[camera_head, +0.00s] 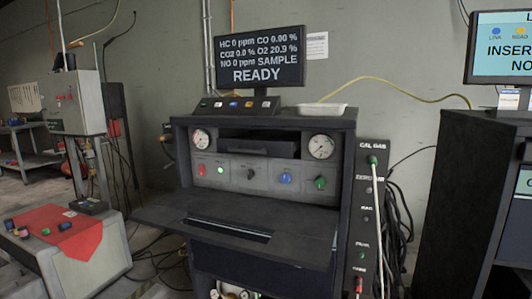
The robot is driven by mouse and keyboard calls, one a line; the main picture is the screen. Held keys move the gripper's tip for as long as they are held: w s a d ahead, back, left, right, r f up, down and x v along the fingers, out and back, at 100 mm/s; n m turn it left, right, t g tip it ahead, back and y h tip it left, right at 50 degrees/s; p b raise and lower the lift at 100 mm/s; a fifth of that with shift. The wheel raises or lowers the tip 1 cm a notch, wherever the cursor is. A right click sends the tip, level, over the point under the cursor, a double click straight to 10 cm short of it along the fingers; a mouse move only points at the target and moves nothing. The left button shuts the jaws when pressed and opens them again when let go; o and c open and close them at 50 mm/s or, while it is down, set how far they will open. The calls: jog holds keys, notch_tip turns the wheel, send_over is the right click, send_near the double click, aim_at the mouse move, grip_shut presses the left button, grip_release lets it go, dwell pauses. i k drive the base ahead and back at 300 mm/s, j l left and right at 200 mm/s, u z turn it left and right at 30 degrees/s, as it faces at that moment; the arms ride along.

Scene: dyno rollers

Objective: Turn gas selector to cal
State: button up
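A dark gas analyser cabinet (346,190) stands in the middle of the view. Its grey control strip (268,171) carries a row of controls: a red one (201,170), a lit green lamp (221,171), a small black selector knob (251,174), a blue one (285,178) and a green one (320,183). The knob seems to point roughly upright; its labels are too small to read. The monitor (260,57) on top reads "SAMPLE" and "READY". My gripper does not show in this view.
A dark shelf (165,218) juts out below the strip. A side panel marked "CAL GAS" (369,240) with hoses is at the cabinet's right. Another dark cabinet (460,190) stands at far right. A grey box with a red cloth (90,238) is at lower left.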

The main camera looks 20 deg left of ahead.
aim_at(250, 174)
jog(key=j+z, duration=0.1)
jog(key=j, duration=1.3)
jog(key=k+j+z, duration=0.15)
jog(key=j, duration=1.25)
jog(key=k+j+z, duration=0.15)
jog(key=j, duration=0.5)
